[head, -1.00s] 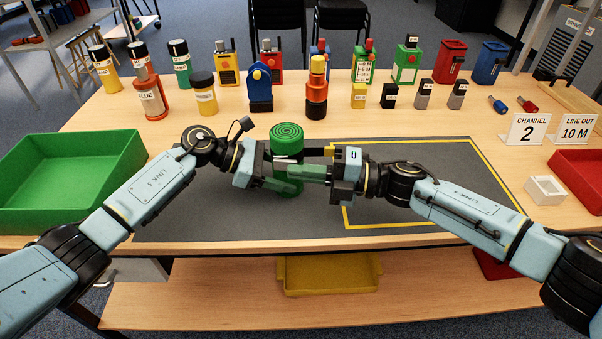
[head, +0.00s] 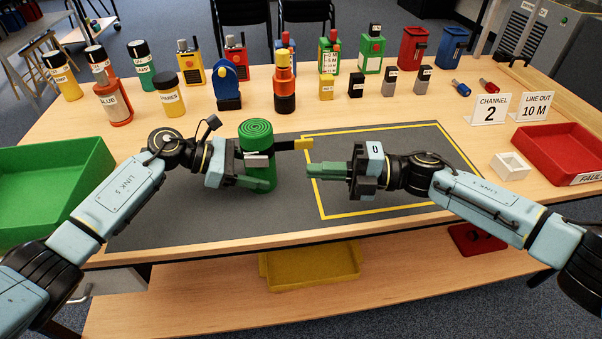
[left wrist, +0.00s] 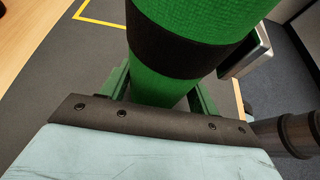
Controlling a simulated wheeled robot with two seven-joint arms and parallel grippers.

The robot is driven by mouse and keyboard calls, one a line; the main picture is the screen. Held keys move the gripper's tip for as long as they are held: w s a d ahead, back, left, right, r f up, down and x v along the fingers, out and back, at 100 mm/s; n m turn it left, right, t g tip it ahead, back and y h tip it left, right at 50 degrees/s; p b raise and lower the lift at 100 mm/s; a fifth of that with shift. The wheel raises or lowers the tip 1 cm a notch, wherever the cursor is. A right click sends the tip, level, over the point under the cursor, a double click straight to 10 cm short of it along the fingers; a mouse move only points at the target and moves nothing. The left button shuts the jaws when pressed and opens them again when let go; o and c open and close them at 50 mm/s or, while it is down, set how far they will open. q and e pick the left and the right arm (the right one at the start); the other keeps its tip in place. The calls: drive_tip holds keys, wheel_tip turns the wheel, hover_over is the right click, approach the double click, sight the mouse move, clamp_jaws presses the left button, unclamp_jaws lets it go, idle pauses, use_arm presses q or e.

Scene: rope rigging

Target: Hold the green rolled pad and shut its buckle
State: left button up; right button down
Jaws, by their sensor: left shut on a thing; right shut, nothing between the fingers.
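The green rolled pad (head: 258,134) stands upright on the dark mat. A black strap (left wrist: 175,50) runs around it. A silver buckle (head: 257,160) is on the pad's near side; it also shows in the left wrist view (left wrist: 246,52). A dark lever with a yellow end (head: 303,144) sticks out to the right of the pad. My left gripper (head: 252,180) is shut on the pad low down, below the strap. My right gripper (head: 312,171) is shut and empty, to the right of the pad and apart from it, just below the yellow end.
The dark mat (head: 180,215) has a yellow outline at right. A green tray (head: 60,195) is at left; a red tray (head: 560,150) and white box (head: 511,166) are at right. Bottles, radios and small blocks line the back. The front of the mat is clear.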

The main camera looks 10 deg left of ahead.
drive_tip(key=shift+w+d, duration=0.1)
drive_tip(key=shift+d, duration=0.15)
drive_tip(key=c, duration=2.1)
unclamp_jaws()
